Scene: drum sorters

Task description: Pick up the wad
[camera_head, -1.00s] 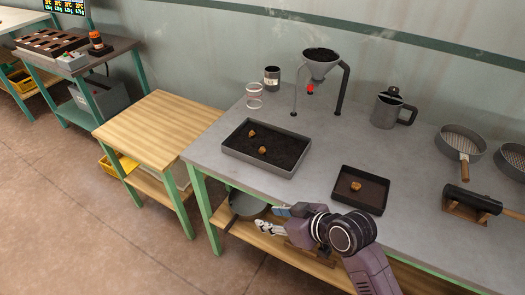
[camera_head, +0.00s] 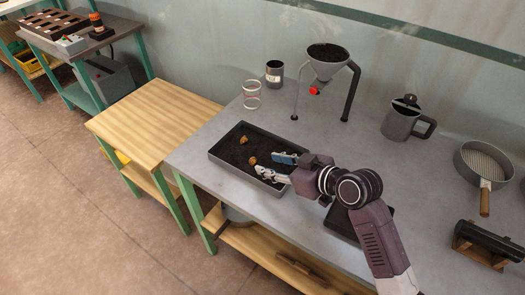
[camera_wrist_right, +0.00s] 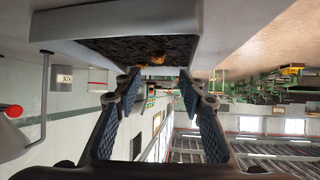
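Two small brown wads lie on dark soil in a grey tray (camera_head: 222,162) on the table. The farther wad (camera_head: 243,140) is left of the middle and the nearer wad (camera_head: 252,160) is closer to my gripper. My right gripper (camera_head: 273,165) is at the tray's right side, its open fingers pointing left toward the nearer wad, with nothing between them. In the right wrist view, which looks upside down, brown wad material (camera_wrist_right: 157,59) shows at the tray edge beyond the open fingertips (camera_wrist_right: 158,82). My left gripper is not in view.
A smaller dark tray (camera_head: 340,222) is mostly hidden by my right arm. The wooden side table (camera_head: 150,120) is bare.

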